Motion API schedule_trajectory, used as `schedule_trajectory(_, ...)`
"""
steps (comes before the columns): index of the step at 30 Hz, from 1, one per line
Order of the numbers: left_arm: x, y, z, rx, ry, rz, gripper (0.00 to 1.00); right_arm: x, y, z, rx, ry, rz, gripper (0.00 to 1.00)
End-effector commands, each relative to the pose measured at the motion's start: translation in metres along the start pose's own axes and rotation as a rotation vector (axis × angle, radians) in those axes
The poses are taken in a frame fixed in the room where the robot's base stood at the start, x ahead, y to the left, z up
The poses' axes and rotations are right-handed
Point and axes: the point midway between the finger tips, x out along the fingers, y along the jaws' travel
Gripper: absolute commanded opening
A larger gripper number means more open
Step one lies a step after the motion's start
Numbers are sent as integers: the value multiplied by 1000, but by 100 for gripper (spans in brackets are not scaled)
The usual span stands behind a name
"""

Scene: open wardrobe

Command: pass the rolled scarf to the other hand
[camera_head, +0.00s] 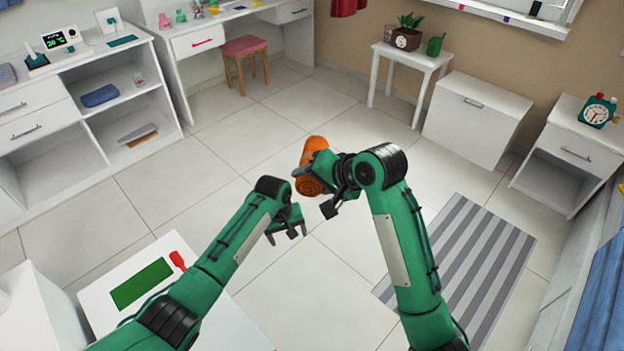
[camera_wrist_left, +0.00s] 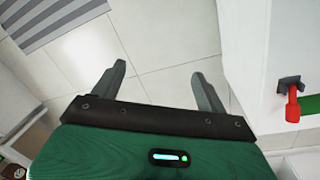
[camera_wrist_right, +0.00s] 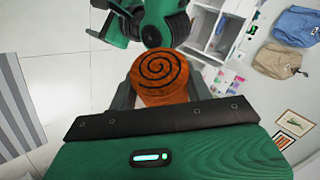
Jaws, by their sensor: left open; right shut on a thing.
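The rolled scarf (camera_head: 311,178) is an orange roll with a dark spiral on its end. My right gripper (camera_head: 328,190) is shut on it and holds it in the air over the tiled floor. In the right wrist view the scarf's spiral end (camera_wrist_right: 159,72) shows between the fingers. My left gripper (camera_head: 286,230) is open and empty, below and to the left of the scarf, apart from it. In the left wrist view its two fingers (camera_wrist_left: 160,88) stand wide apart with only floor between them. Part of the scarf is hidden behind my right gripper.
A white table (camera_head: 215,318) with a green mat (camera_head: 142,284) and a red object stands under my left arm. A grey striped rug (camera_head: 470,262) lies at right. White shelves (camera_head: 112,78) stand at left, a small plant table (camera_head: 408,57) at back. Floor between is clear.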

Motion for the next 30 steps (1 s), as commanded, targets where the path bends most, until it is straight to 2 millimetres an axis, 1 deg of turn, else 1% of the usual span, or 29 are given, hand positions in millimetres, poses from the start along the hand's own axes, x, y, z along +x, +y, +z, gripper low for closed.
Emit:
schedule_trajectory(1, 25, -3, 20, -13, -37, 0, 75, 0, 0, 0, 0, 0, 0, 27)
schedule_trajectory(3, 54, -7, 46, -35, -80, 3, 75, 0, 0, 0, 0, 0, 0, 27)
schedule_trajectory(5, 78, -11, 68, -53, -114, 6, 75, 0, 0, 0, 0, 0, 0, 27)
schedule_trajectory(6, 93, -13, 84, -65, -138, 6, 75, 0, 0, 0, 0, 0, 0, 27)
schedule_trajectory(8, 115, -17, 108, -85, -173, 8, 75, 0, 0, 0, 0, 0, 0, 27)
schedule_trajectory(9, 129, -19, 125, -97, -197, 8, 75, 0, 0, 0, 0, 0, 0, 27)
schedule_trajectory(11, 150, -22, 151, -117, -232, 9, 75, 0, 0, 0, 0, 0, 0, 27)
schedule_trajectory(12, 162, -25, 169, -131, -255, 8, 75, 0, 0, 0, 0, 0, 0, 27)
schedule_trajectory(14, 180, -29, 196, -151, -289, 8, 75, 0, 0, 0, 0, 0, 0, 27)
schedule_trajectory(15, 192, -31, 214, -165, -311, 7, 75, 0, 0, 0, 0, 0, 0, 27)
schedule_trajectory(17, 208, -35, 243, -187, -346, 5, 75, 0, 0, 0, 0, 0, 0, 27)
schedule_trajectory(18, 219, -38, 262, -201, -368, 4, 75, 0, 0, 0, 0, 0, 0, 27)
schedule_trajectory(20, 233, -42, 292, -223, -402, 0, 75, 0, 0, 0, 0, 0, 0, 27)
schedule_trajectory(21, 242, -45, 311, -238, -423, -3, 75, 0, 0, 0, 0, 0, 0, 27)
schedule_trajectory(22, 248, -48, 326, -249, -439, -5, 75, 0, 0, 0, 0, 0, 0, 27)
schedule_trajectory(23, 256, -53, 341, -262, -453, -8, 75, 0, 0, 0, 0, 0, 0, 27)
schedule_trajectory(24, 266, -62, 358, -280, -466, -14, 75, 0, 0, 0, 0, 0, 0, 27)
schedule_trajectory(26, 283, -82, 379, -306, -473, -24, 75, 0, 0, 0, 0, 0, 0, 27)
schedule_trajectory(27, 294, -98, 388, -318, -467, -32, 75, 0, 0, 0, 0, 0, 0, 27)
schedule_trajectory(29, 309, -124, 402, -334, -455, -45, 75, 0, 0, 0, 0, 0, 0, 27)
schedule_trajectory(30, 318, -142, 412, -342, -449, -56, 75, 0, 0, 0, 0, 0, 0, 27)
